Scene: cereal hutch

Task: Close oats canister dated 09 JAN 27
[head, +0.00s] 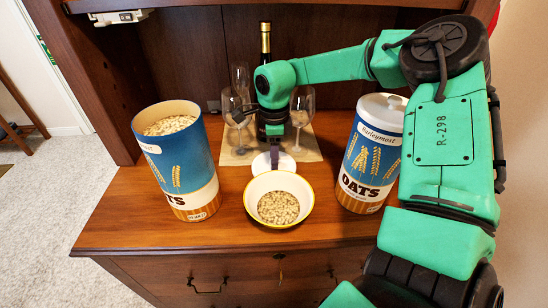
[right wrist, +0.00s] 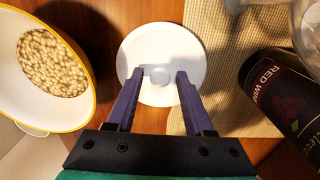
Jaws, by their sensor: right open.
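An open blue, white and brown oats canister (head: 180,170) stands on the left of the wooden top, oats visible inside. A second oats canister (head: 370,150), at the right, has a white lid on. The date marks are too small to read. A loose white lid (head: 288,164) lies flat behind the bowl; it also shows in the right wrist view (right wrist: 135,50). My right gripper (head: 273,152) points down over this lid. In the right wrist view its open fingers (right wrist: 160,73) are either side of the round knob; contact cannot be told. My left gripper is out of view.
A yellow-rimmed bowl of cereal (head: 279,180) stands just in front of the lid. Behind are a red wine bottle (head: 265,42) and wine glasses (head: 303,105) on a woven mat (head: 312,153). Bare wood lies between the left canister and the bowl.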

